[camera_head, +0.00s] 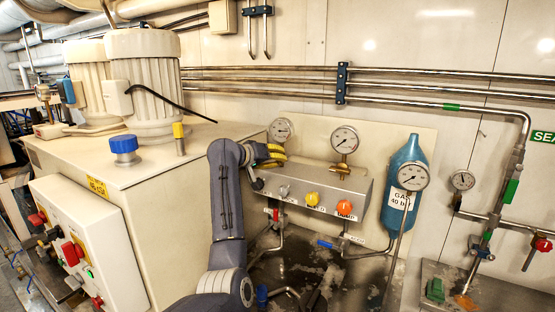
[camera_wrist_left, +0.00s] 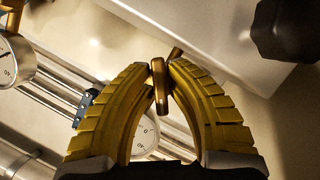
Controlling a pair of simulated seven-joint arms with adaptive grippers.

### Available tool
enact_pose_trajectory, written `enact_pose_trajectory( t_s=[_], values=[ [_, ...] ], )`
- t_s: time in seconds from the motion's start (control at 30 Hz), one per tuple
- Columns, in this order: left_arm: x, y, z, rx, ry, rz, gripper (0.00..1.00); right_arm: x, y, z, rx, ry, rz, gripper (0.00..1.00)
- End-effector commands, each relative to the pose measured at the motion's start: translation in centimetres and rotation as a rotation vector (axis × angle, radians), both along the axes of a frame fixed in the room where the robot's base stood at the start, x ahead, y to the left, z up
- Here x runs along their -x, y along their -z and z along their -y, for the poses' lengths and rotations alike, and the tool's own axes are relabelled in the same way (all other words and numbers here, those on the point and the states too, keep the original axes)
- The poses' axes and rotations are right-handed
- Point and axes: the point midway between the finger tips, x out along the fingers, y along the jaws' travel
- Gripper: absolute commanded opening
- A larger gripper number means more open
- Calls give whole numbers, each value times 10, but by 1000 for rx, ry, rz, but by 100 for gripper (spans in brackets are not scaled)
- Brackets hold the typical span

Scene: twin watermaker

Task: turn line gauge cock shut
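My left gripper (camera_head: 276,154) is at the left end of the grey gauge block (camera_head: 318,186), just below the left gauge (camera_head: 281,130). In the left wrist view, its two yellow ribbed fingers (camera_wrist_left: 160,70) converge on a small brass lever-like piece (camera_wrist_left: 160,86). The piece lies between the fingertips and appears pinched by them. A gauge dial (camera_wrist_left: 146,134) shows behind the fingers, partly covered. The gripper hides the brass piece in the head view. I cannot read a label naming the cock. My right gripper is out of view.
A second gauge (camera_head: 344,140) stands on the block, with yellow (camera_head: 312,198) and orange (camera_head: 344,207) knobs on its front. A blue gas bottle (camera_head: 404,180) hangs to the right. The white motor cabinet (camera_head: 140,160) is close on the left.

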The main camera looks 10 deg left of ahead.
Motion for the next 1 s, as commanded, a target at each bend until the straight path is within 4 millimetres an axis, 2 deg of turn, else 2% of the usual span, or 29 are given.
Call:
enact_pose_trajectory(
  t_s=[0.03,0.1,0.37,0.7,1.0],
  values=[
    [0,0,0,0,0,0,7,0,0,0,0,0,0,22],
    [0,0,0,0,0,0,0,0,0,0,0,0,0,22],
    [0,1,-1,20,-1,-6,0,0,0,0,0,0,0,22],
    [0,1,-1,312,0,-90,0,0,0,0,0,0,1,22],
    [0,0,0,361,0,-103,0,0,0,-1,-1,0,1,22]
  ],
)
